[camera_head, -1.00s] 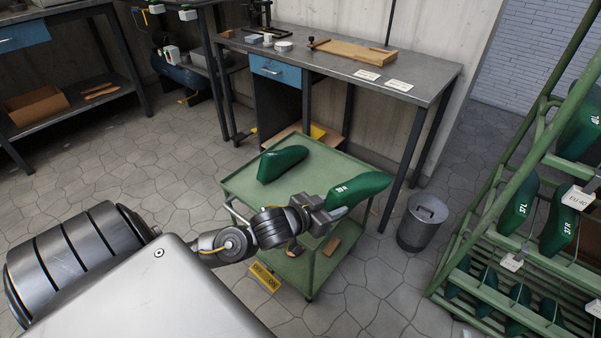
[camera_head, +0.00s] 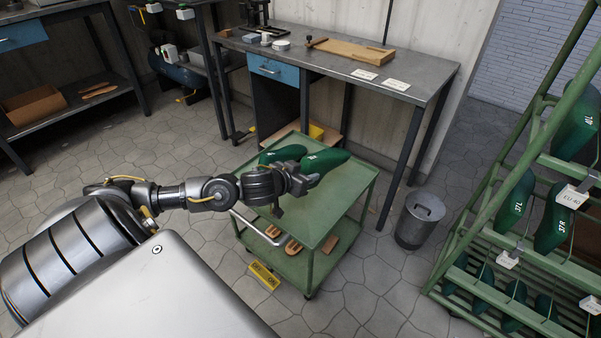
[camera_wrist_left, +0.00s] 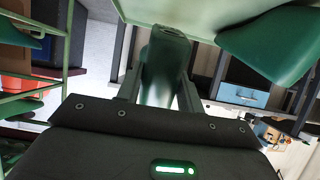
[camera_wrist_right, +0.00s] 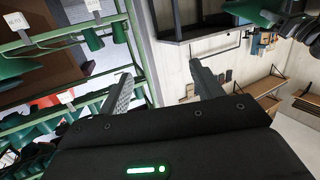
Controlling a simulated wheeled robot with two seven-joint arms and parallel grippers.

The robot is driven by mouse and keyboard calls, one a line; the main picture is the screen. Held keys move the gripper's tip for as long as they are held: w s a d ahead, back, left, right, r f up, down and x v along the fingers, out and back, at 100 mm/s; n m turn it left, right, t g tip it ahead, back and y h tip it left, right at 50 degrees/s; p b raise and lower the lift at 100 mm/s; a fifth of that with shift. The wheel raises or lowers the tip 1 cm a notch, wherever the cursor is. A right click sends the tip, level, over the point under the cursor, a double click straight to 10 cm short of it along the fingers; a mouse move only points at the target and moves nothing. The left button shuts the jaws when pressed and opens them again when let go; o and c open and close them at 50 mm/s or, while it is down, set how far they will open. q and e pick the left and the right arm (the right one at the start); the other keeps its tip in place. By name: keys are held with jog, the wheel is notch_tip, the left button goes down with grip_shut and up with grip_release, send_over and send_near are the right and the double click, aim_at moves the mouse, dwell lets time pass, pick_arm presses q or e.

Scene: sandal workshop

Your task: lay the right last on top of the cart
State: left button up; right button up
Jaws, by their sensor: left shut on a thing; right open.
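My left gripper (camera_head: 304,178) is shut on a dark green last (camera_head: 328,161) over the cart (camera_head: 345,200), a green two-shelf trolley. The held last also shows between the fingers in the left wrist view (camera_wrist_left: 165,65). Whether it touches the cart top I cannot tell. A second green last (camera_head: 268,158) lies on the cart top at the left, partly hidden behind my gripper. It also shows large in the left wrist view (camera_wrist_left: 280,45). My right gripper (camera_wrist_right: 162,88) is open and empty; it is not in the head view.
A green rack (camera_head: 480,205) with several hanging lasts stands at the right. A grey bin (camera_head: 420,222) stands between it and the cart. A workbench (camera_head: 425,75) is behind the cart. Sandal parts (camera_head: 292,246) lie on the lower shelf. The right front of the cart top is clear.

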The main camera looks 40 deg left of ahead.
pick_arm(q)
jog(key=shift+f+b, duration=0.3)
jog(key=shift+f, duration=0.3)
jog(key=shift+f+b, duration=0.4)
jog(key=shift+f, duration=0.25)
notch_tip(320, 180, down, 2)
jog(key=shift+f+b, duration=0.2)
jog(key=shift+b, duration=0.55)
jog(key=shift+f+b, duration=0.65)
jog(key=shift+f, duration=0.55)
pick_arm(e)
notch_tip(320, 180, up, 10)
jog(key=s+t+y, duration=0.2)
jog(key=t+y, duration=0.3)
jog(key=t, duration=0.2)
jog(key=shift+a+n+t, duration=0.2)
jog(key=shift+n+t, duration=0.1)
jog(key=shift+t, duration=0.1)
jog(key=shift+r, duration=0.1)
pick_arm(q)
jog(key=shift+f, duration=0.15)
jog(key=o, duration=1.1)
jog(key=shift+c, duration=0.2)
jog(key=shift+s+f, duration=0.1)
